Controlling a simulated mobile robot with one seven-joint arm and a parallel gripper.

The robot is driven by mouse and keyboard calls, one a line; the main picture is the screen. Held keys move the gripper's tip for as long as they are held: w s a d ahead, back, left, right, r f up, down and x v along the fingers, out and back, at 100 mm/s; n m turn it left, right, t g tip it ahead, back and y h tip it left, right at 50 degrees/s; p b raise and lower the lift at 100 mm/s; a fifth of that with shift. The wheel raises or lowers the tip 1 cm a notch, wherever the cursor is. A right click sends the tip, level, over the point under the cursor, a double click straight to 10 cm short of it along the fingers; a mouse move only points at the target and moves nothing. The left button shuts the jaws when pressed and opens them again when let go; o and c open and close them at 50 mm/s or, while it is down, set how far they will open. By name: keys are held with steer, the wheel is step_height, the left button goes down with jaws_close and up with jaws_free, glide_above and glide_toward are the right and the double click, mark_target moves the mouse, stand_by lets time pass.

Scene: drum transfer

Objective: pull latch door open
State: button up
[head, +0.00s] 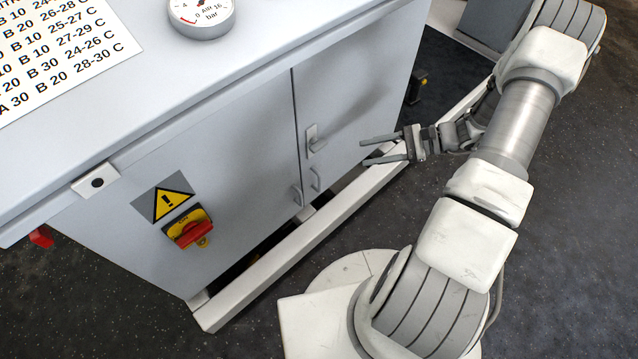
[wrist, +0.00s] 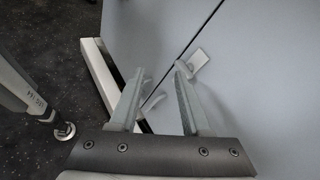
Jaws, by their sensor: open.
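The grey latch door (head: 350,95) is the right-hand door of the cabinet and looks closed against the seam. Its latch (head: 316,140) is a small plate with a lever near the seam. My gripper (head: 364,152) is open and empty, in front of the door and to the right of the latch. In the wrist view the latch (wrist: 198,61) shows just beyond the right fingertip of my gripper (wrist: 161,72); the fingertip partly covers it, and I cannot tell whether they touch. A pale pull handle (wrist: 153,103) shows between the fingers.
A red and yellow switch (head: 188,228) is on the left panel. A white base rail (head: 300,250) runs along the floor.

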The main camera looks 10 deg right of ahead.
mark_target(320, 179)
steer(key=s+f+m+t+h+b, duration=0.1)
steer(key=s+f+m+t+b, duration=0.15)
steer(key=f+m+t, duration=0.65)
steer(key=s+f+m+t+b, duration=0.1)
steer(key=f+m+b, duration=0.15)
steer(key=f, duration=1.25)
steer(key=shift+n, duration=0.25)
steer(key=b+x, duration=0.1)
steer(key=x, duration=0.4)
steer(key=b+x, duration=0.2)
steer(key=x, duration=0.4)
steer(key=b+x, duration=0.1)
steer(key=x, duration=0.5)
steer(key=shift+w+d+f, duration=0.15)
steer(key=shift+w+d, duration=0.1)
steer(key=shift+w, duration=0.1)
jaws_close()
